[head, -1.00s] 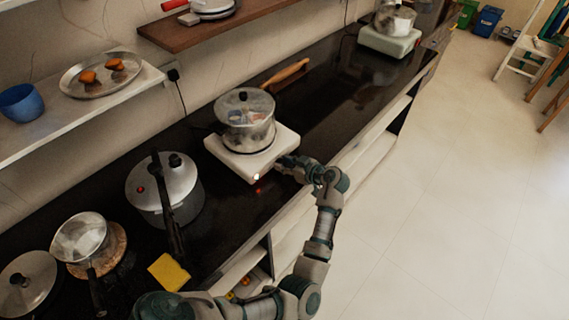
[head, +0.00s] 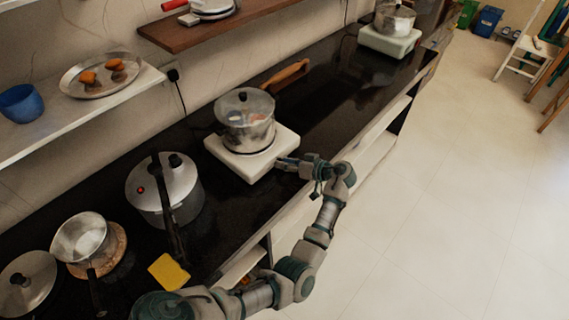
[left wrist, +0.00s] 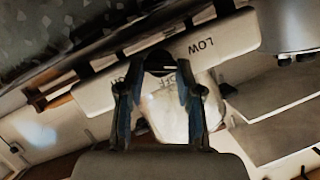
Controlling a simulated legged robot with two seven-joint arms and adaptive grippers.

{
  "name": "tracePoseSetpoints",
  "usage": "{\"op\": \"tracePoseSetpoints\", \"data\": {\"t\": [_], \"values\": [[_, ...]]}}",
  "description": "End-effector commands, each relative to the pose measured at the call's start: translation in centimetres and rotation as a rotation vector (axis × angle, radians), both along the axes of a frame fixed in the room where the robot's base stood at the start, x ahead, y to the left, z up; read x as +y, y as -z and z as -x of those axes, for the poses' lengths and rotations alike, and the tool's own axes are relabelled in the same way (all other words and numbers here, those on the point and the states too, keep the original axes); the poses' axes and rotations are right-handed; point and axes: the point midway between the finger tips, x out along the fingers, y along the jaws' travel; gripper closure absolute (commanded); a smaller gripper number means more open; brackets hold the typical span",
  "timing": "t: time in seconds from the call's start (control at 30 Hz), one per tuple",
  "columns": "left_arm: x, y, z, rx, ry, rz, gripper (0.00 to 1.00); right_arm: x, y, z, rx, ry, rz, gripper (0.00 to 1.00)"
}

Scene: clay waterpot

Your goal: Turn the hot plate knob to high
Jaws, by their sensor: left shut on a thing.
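The white hot plate (head: 233,165) stands on the dark counter in the head view, with a glass-lidded pot (head: 247,135) on it. My left gripper (head: 283,162) is at its right front side, and the knob is too small to see there. In the left wrist view, the white panel of the hot plate (left wrist: 228,42) shows the word LOW to the right and a partly hidden label to the left. The dark knob (left wrist: 160,60) sits between the fingertips of my left gripper (left wrist: 159,68), which is shut on it. The knob's pointer cannot be made out. My right gripper is not in view.
A pressure cooker (head: 180,187), a saucepan (head: 80,238) and a yellow sponge (head: 168,272) are on the counter to the left. A second hot plate (head: 388,43) with a pot stands at the far end. Open floor (head: 450,210) lies to the right.

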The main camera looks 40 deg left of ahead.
Motion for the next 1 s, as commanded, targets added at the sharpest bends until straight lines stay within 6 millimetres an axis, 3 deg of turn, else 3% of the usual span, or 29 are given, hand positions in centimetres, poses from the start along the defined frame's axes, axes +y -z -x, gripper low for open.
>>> {"op": "tracePoseSetpoints", "data": {"t": [0.33, 0.87, 0.9, 0.97, 1.0], "values": [[-0.56, 0.26, -0.49, 0.146, 0.012, -0.006, 1.00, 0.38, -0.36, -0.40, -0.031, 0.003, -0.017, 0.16], [-0.59, 0.22, -0.61, 0.169, 0.016, -0.008, 1.00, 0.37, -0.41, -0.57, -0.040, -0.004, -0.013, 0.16], [-0.59, 0.22, -0.61, 0.169, 0.016, -0.008, 0.55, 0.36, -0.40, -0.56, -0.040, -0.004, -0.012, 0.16], [-0.55, 0.21, -0.59, 0.168, 0.015, -0.009, 0.40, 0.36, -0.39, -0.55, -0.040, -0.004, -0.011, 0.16], [-0.48, 0.22, -0.56, 0.169, 0.013, -0.010, 0.40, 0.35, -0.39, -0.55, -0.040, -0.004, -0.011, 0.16]]}}
